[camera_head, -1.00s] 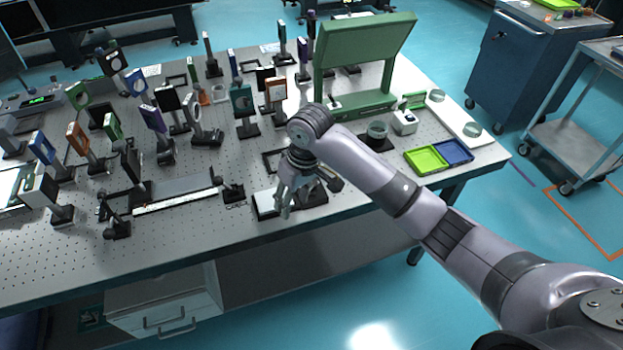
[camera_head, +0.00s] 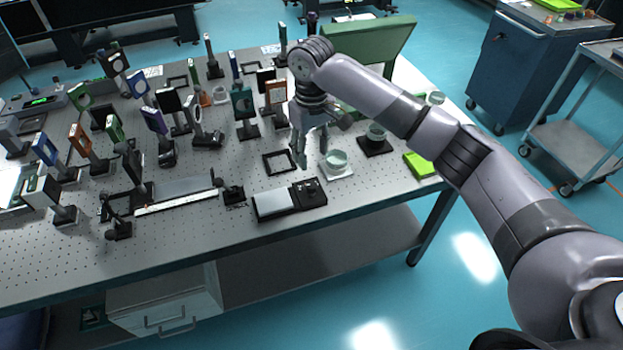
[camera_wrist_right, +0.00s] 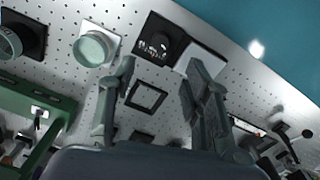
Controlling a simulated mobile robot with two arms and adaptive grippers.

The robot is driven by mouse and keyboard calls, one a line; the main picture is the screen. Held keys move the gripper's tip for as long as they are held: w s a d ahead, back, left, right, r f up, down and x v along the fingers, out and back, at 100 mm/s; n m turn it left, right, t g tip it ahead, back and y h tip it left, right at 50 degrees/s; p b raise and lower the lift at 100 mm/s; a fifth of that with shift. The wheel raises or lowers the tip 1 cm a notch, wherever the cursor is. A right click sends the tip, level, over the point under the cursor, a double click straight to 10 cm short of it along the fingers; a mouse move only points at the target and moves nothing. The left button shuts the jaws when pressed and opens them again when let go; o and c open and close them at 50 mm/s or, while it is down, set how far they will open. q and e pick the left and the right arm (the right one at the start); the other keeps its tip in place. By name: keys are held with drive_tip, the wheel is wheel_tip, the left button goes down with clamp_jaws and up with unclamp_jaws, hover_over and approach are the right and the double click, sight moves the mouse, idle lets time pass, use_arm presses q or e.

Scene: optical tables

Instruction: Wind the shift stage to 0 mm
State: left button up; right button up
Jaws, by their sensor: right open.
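A long stage with a grey top and a pale scale strip (camera_head: 178,201) lies near the front of the optical table; it looks like the shift stage. Dark knob-like parts stand at its ends, one on the right (camera_head: 232,192). Its scale reading is too small to tell. My right gripper (camera_head: 311,155) points down over the table, behind and to the right of the stage, apart from it. Its two fingers are spread and empty in the right wrist view (camera_wrist_right: 160,72). My left gripper is not in view.
A black unit with a silver plate and round knob (camera_head: 308,193) lies right of the stage. A square black frame (camera_head: 279,163) and a glass dish on a white plate (camera_head: 336,161) are near my gripper. Several upright optic mounts crowd the left. A green panel (camera_head: 375,45) stands behind.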

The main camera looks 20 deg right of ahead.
sight(312, 185)
wheel_tip(312, 185, down, 11)
drive_tip(key=shift+f+p, duration=0.15)
drive_tip(key=shift+p, duration=0.65)
drive_tip(key=shift+c, duration=0.3)
clamp_jaws()
